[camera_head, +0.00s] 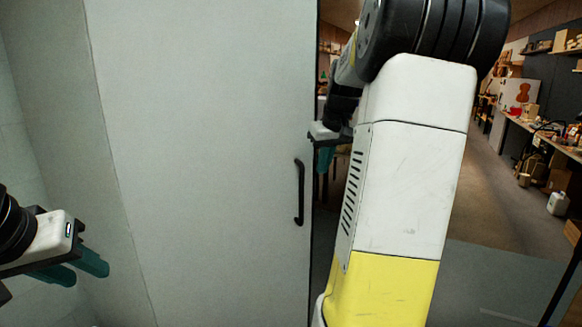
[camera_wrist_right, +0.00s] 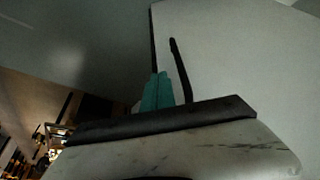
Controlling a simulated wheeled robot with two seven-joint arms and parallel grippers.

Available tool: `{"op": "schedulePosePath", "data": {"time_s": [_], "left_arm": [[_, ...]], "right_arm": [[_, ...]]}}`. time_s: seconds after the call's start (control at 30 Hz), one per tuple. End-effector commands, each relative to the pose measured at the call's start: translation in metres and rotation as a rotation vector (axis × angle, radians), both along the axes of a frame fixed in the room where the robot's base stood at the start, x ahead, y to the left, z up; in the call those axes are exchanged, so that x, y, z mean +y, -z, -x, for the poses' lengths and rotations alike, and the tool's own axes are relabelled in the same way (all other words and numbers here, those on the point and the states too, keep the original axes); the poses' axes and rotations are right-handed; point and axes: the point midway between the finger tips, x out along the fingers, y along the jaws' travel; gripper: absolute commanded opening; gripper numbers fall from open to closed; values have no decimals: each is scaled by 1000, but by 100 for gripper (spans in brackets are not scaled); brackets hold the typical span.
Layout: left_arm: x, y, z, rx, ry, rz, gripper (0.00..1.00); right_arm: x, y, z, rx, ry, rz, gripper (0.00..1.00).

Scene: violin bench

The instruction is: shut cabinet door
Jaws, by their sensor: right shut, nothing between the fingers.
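The cabinet door (camera_head: 210,130) is a tall pale grey panel filling the left half of the head view. Its black bar handle (camera_head: 299,192) is near its right edge. How far the door stands open cannot be told. My right gripper (camera_head: 325,163) is just beyond that edge, up and right of the handle, partly hidden by my arm. In the right wrist view its teal fingers (camera_wrist_right: 158,92) are together and empty, beside the door edge, with the handle (camera_wrist_right: 180,70) just to their right. Contact cannot be told. My left gripper (camera_head: 80,268) is open and empty at the lower left.
A grey panel (camera_head: 60,130) adjoins the door on the left. At the far right, a workbench (camera_head: 545,138) with tools and a violin picture stands along the wall. A white jug (camera_head: 558,203) is on the floor. Open floor (camera_head: 490,215) lies right of my right arm.

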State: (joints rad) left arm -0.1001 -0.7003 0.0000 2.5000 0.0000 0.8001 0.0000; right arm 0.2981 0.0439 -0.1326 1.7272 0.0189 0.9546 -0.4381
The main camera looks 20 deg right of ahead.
Motion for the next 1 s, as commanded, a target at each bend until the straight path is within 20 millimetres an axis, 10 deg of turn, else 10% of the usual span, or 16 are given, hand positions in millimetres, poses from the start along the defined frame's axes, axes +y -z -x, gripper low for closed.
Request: {"op": "schedulePosePath", "data": {"time_s": [0.4,1.0], "left_arm": [[0,0,0,0,0,0,36],[0,0,0,0,0,0,36]], "right_arm": [[0,83,-31,5,0,-2,0],[-1,78,-71,0,0,-1,0]]}}
